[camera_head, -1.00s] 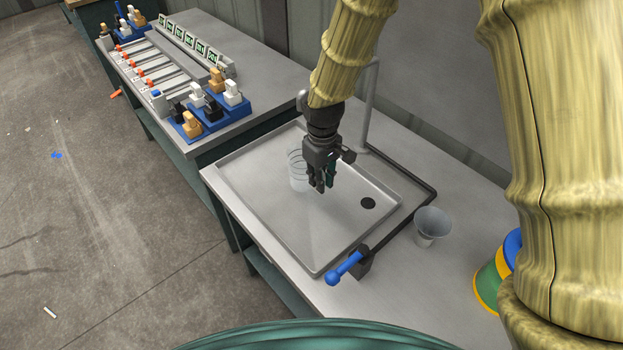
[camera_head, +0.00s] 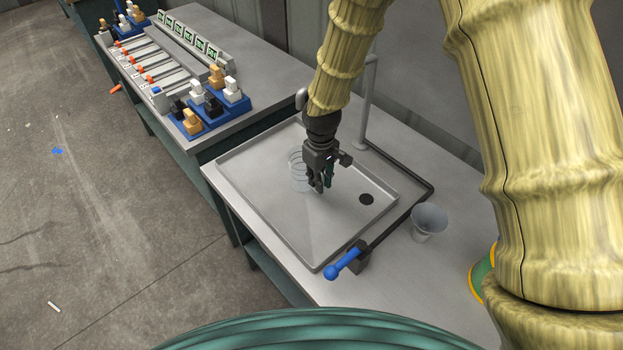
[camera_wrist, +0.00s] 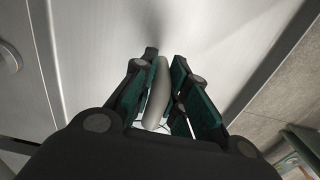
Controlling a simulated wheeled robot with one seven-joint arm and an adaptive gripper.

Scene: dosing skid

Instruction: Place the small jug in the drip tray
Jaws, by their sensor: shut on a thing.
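The small jug (camera_head: 299,172) is clear with dark rings, upright, and low over or on the floor of the grey drip tray (camera_head: 262,228), near the tray's middle; I cannot tell whether it touches the tray. My gripper (camera_head: 318,188) is at the jug's right side, pointing down. In the wrist view my gripper (camera_wrist: 158,70) is shut on a pale grey upright piece, which looks like the handle of the jug (camera_wrist: 157,95). The jug's body is mostly hidden there behind my gripper.
A grey cup (camera_head: 428,222) stands right of the tray. A standpipe (camera_head: 368,105) rises behind. Blue racks (camera_head: 210,110) hold blocks on the left bench.

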